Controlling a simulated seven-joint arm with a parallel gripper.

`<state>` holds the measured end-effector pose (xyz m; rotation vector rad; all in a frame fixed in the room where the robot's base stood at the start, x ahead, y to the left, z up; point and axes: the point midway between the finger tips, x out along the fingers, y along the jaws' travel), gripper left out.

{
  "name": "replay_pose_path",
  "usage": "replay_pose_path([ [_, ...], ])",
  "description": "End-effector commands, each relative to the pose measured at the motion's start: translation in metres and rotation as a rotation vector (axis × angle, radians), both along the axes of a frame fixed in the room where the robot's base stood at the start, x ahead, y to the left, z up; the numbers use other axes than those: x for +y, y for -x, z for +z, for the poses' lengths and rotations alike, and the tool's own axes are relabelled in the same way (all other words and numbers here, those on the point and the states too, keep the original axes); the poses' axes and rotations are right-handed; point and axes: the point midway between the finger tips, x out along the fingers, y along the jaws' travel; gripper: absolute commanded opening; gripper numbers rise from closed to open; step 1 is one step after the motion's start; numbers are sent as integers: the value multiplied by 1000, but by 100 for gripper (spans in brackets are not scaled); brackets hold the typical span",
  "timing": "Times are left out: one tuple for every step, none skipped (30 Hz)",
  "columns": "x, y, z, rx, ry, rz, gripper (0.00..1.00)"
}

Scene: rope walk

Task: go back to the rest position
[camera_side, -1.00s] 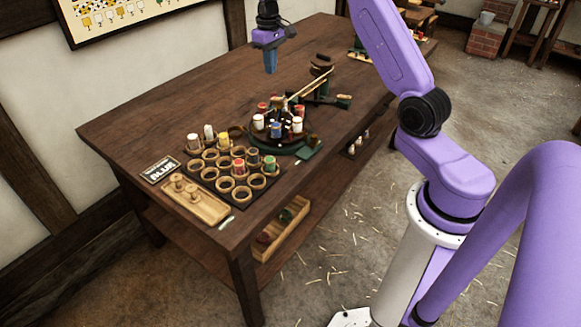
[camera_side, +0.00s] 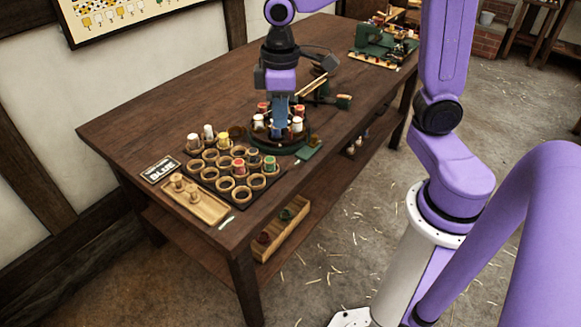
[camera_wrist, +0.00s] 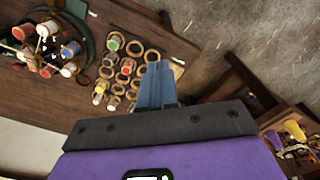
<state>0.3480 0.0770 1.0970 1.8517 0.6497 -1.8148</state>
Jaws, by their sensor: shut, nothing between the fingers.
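In the wrist view the carousel's bobbins, including a blue one (camera_wrist: 71,49), lie at the upper left, away from the fingertips.
A dark rack (camera_side: 262,201) of wooden rings holds several bobbins. A wooden tray (camera_side: 207,208) with pegs and a sign reading BLUE (camera_side: 160,171) stand beside it. A green machine (camera_side: 375,42) is at the far end. The table's left middle (camera_side: 190,95) is bare.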

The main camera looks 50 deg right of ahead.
Motion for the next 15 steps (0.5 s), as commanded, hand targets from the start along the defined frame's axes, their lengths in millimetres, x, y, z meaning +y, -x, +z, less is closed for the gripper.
replay_pose_path([
  [3, 22, 0, -1, -1, 47, 0],
  [5, 34, 0, -2, -2, 73, 0],
  [6, 50, -1, -4, -3, 106, 0],
  [6, 62, -2, -4, -3, 131, 0],
  [6, 74, -3, -3, -4, 157, 0],
  [5, 89, -5, -4, -5, 190, 0],
  [3, 100, -6, -5, -6, 216, 0],
  [2, 111, -8, -5, -7, 240, 0],
  [-1, 124, -10, -5, -8, 270, 0],
  [-4, 133, -12, -5, -7, 291, 0],
  [-6, 142, -14, -5, -8, 312, 0],
  [-10, 152, -16, -6, -9, 338, 0],
  [-12, 158, -18, -6, -8, 354, 0],
  [-14, 164, -19, -6, -10, 369, 0],
  [-18, 170, -21, -6, -9, 385, 0],
])
